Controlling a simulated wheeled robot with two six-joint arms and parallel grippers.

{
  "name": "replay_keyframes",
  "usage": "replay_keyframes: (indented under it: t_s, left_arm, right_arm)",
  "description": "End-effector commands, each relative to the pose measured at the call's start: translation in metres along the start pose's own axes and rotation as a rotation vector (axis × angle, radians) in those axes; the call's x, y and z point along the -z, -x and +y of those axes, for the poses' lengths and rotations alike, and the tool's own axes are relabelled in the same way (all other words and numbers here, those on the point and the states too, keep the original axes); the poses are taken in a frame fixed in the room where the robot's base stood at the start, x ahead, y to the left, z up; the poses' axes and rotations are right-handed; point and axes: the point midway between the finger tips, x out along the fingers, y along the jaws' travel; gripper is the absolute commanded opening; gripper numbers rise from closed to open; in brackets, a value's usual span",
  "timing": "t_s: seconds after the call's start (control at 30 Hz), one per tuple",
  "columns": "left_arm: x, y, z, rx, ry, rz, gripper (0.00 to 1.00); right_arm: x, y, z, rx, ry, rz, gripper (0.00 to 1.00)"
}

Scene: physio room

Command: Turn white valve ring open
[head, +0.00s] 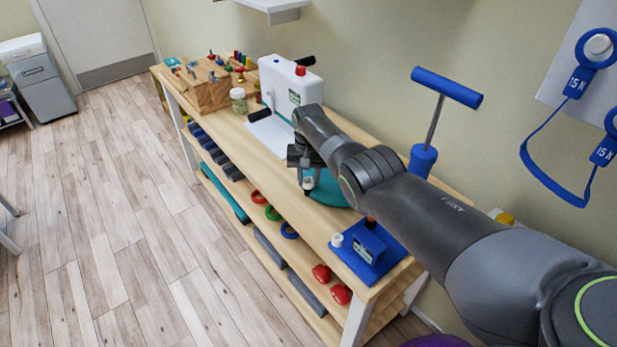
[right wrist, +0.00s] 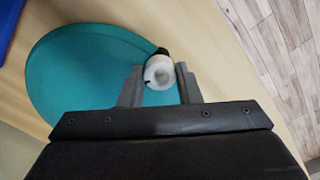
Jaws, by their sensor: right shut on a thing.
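The white valve ring (right wrist: 160,72) sits between the two fingers of my right gripper (right wrist: 158,88) in the right wrist view, at the edge of a teal round pad (right wrist: 85,62). The fingers are shut on the ring. A small dark part shows just behind the ring. In the head view my right gripper (head: 308,180) reaches down over the teal pad (head: 328,190) on the bench, and a small pale bit of the ring (head: 308,183) shows at the fingertips. My left gripper is not in view.
On the bench (head: 300,233), a white machine (head: 290,85) with black handles stands behind my gripper. A blue stand (head: 367,250) with a white knob (head: 337,240) is at the near end. A blue T-handle (head: 446,88) rises by the wall. Floor at left is clear.

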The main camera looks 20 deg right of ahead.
Motion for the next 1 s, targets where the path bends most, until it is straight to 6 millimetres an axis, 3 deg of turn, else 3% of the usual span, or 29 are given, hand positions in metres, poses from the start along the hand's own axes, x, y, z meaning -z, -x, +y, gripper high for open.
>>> replay_keyframes:
  t_s: [0.07, 0.1, 0.27, 0.67, 1.0]
  left_arm:
    - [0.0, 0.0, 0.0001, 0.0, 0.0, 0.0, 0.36]
    - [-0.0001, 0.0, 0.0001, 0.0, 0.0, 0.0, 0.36]
    - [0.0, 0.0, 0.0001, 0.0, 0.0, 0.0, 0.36]
    - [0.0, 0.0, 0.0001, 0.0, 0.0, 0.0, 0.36]
    - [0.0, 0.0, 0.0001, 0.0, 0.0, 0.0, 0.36]
  right_arm:
    - [0.0003, 0.0003, 0.0, 0.0, 0.0, 0.001, 0.08]
    - [0.0003, 0.0003, 0.0, 0.0, -0.001, 0.001, 0.32]
    - [0.0003, 0.0002, 0.0001, 0.0, -0.001, 0.001, 0.52]
    - [-0.0003, -0.0007, 0.0007, -0.001, -0.046, -0.001, 0.52]
    - [-0.0004, -0.0008, 0.0003, -0.001, -0.345, -0.001, 0.52]
